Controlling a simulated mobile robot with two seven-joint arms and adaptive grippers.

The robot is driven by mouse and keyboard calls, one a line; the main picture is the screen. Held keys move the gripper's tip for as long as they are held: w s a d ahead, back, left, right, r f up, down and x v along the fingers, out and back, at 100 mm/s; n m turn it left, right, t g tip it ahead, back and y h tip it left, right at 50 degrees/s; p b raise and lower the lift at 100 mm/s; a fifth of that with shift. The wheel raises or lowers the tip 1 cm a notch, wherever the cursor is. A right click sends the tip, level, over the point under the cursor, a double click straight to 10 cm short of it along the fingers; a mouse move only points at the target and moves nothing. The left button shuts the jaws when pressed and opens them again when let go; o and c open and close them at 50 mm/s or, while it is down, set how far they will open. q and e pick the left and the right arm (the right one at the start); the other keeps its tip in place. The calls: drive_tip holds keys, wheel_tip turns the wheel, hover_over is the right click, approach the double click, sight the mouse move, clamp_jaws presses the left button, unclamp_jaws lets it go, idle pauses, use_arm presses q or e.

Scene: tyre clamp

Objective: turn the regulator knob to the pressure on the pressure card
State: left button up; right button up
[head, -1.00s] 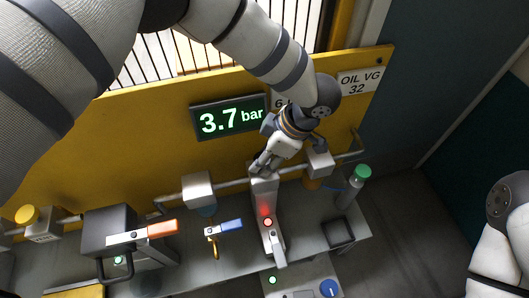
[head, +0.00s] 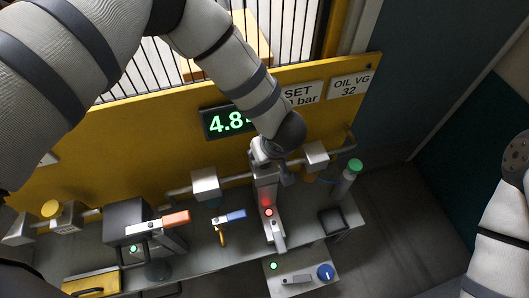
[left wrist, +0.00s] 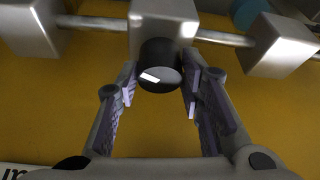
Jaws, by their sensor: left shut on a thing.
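The regulator knob (left wrist: 160,68) is dark and round with a white mark, on the front of a metal block on a pipe. In the left wrist view my left gripper (left wrist: 160,82) has a finger on each side of the knob and is shut on it. In the head view my left gripper (head: 268,158) is at the regulator, and my wrist hides the knob. The pressure card (head: 304,94) reads "SET" and "0 bar"; my arm covers its left part. The green display (head: 222,123) shows 4.8, its right end covered. My right gripper is out of view.
An oil sign (head: 348,87) hangs right of the card. A clamp lever with a red light (head: 268,212) stands below the regulator. Blue-handled (head: 230,216) and orange-handled (head: 165,221) levers are to its left. A green-capped bottle (head: 348,178) stands at the right.

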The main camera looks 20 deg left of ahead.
use_arm(q)
drive_tip(key=m+h, duration=0.1)
drive_tip(key=m, duration=0.2)
drive_tip(key=shift+s+r+t+p, duration=0.1)
drive_tip(key=shift+t+p, duration=0.25)
drive_tip(key=shift+t, duration=0.05)
drive_tip(key=m, duration=0.1)
drive_tip(key=m+h, duration=0.1)
drive_tip(key=m, duration=0.1)
drive_tip(key=shift+a+m+p, duration=0.2)
drive_tip(key=shift+m+p, duration=0.1)
drive_tip(key=m+h, duration=0.1)
drive_tip(key=m, duration=0.2)
drive_tip(key=shift+a+h, duration=0.1)
drive_tip(key=shift+h, duration=0.2)
drive_tip(key=shift+m+h, duration=0.5)
drive_tip(key=shift+m, duration=0.9)
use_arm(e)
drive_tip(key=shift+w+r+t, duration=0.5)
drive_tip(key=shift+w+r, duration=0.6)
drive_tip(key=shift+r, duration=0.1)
use_arm(q)
drive_tip(key=o, duration=1.2)
drive_tip(key=shift+c, duration=0.2)
